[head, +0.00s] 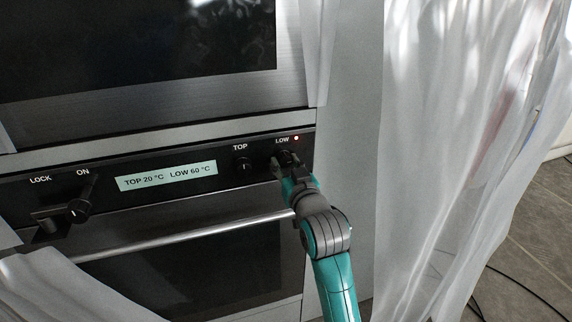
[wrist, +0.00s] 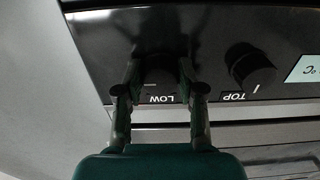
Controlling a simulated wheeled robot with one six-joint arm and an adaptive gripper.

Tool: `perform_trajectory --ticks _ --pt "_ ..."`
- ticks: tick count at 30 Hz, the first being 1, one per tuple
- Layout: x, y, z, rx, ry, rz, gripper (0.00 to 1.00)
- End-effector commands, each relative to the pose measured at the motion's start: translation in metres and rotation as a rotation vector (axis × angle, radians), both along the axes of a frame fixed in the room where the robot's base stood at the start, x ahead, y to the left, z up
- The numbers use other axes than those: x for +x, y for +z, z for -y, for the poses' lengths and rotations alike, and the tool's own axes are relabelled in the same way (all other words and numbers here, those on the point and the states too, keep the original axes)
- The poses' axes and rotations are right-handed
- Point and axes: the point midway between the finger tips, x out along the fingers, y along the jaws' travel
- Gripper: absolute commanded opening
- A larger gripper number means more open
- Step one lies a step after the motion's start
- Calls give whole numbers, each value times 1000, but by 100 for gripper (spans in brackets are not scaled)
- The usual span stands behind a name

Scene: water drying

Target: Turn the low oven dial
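The low oven dial (wrist: 158,70) is a dark round knob under the LOW label on the black control panel. In the wrist view it sits between the two fingers of my gripper (wrist: 158,74), which appear to touch it on both sides. In the head view my gripper (head: 287,163) reaches the panel's right end and largely covers the dial. The display (head: 167,176) reads TOP 20 °C and LOW 60 °C. A small red light (head: 296,138) glows beside LOW.
The top dial (head: 243,164) is just left of my gripper and also shows in the wrist view (wrist: 250,66). The oven handle (head: 185,236) runs below. Sheer curtains (head: 450,150) hang at the right.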

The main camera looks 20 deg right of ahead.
Motion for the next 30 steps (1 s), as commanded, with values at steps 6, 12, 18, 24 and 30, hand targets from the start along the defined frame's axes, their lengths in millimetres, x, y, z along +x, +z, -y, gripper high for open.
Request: perform_trajectory --ticks 6,12,18,24,30 --pt "0 0 0 -10 0 0 4" --pt "0 0 0 -72 0 0 4" --pt "0 0 1 -209 0 0 4" --pt "0 0 1 -393 0 0 4" --pt "0 0 2 -584 0 0 4"
